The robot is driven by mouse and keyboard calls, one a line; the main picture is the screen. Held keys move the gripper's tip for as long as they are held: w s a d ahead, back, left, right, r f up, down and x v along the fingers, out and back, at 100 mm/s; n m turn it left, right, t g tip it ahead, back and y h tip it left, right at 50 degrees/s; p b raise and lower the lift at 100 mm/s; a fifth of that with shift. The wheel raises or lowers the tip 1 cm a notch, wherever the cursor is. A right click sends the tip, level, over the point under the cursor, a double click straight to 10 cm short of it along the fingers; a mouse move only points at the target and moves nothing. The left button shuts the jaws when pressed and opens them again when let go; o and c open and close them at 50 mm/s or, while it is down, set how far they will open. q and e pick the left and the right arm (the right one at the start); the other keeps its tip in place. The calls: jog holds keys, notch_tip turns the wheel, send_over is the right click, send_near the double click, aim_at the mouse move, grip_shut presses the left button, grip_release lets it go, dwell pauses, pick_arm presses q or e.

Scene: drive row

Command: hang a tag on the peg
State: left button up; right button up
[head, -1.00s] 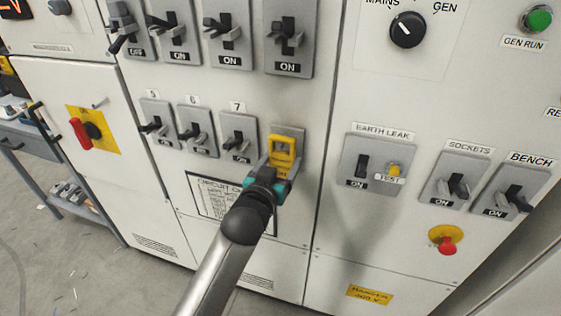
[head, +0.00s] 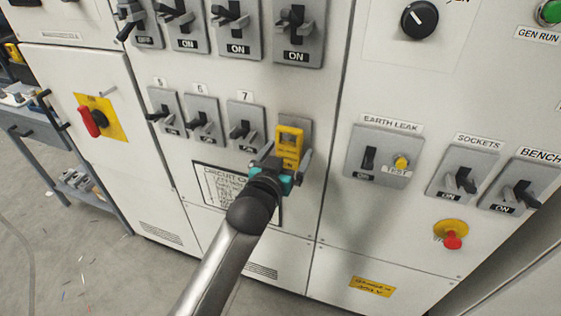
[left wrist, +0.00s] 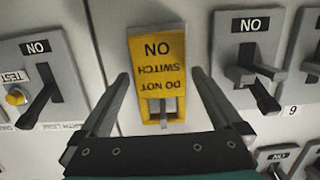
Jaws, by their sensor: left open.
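The yellow tag (head: 289,147), marked "DO NOT SWITCH ON", hangs flat against the grey plate right of switch 7. In the left wrist view the tag (left wrist: 159,62) appears upside down. A grey part, a peg or lever (left wrist: 164,116), shows in the tag's window; I cannot tell which it is. My left gripper (head: 284,164) is open in front of the tag, with one finger on each side. In the left wrist view both fingers (left wrist: 160,76) stand apart from the tag's edges. My right gripper is not in view.
Switch 7 (head: 245,127) stands close to the left of the tag. The earth leak plate (head: 390,167) is to the right. A thin pin (head: 109,92) sticks out above the red handle (head: 91,121) on the left cabinet.

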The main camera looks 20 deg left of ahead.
pick_arm(q)
jog(key=s+r+p, duration=0.1)
jog(key=s+r, duration=0.1)
jog(key=s, duration=1.3)
jog(key=shift+a+r, duration=0.15)
jog(key=shift+a, duration=0.15)
jog(key=s+d+f+m+g+b, duration=0.1)
jog(key=s+f+g, duration=0.3)
jog(key=f, duration=1.4)
jog(key=s+f+g+b, duration=0.2)
jog(key=s+f+g, duration=0.25)
jog(key=f, duration=1.35)
jog(key=s+a+f+g+b, duration=0.1)
jog(key=s+a+f+g, duration=0.1)
jog(key=s+f, duration=0.7)
jog(key=s+a+f+m+g+b, duration=0.1)
jog(key=s+a+f+g, duration=0.2)
jog(key=s+f, duration=0.6)
jog(key=s+g, duration=0.1)
jog(key=s, duration=0.6)
jog(key=shift+s+f+g+y, duration=0.25)
jog(key=shift+g+y, duration=0.05)
jog(key=shift+g, duration=0.05)
jog(key=shift+d, duration=0.1)
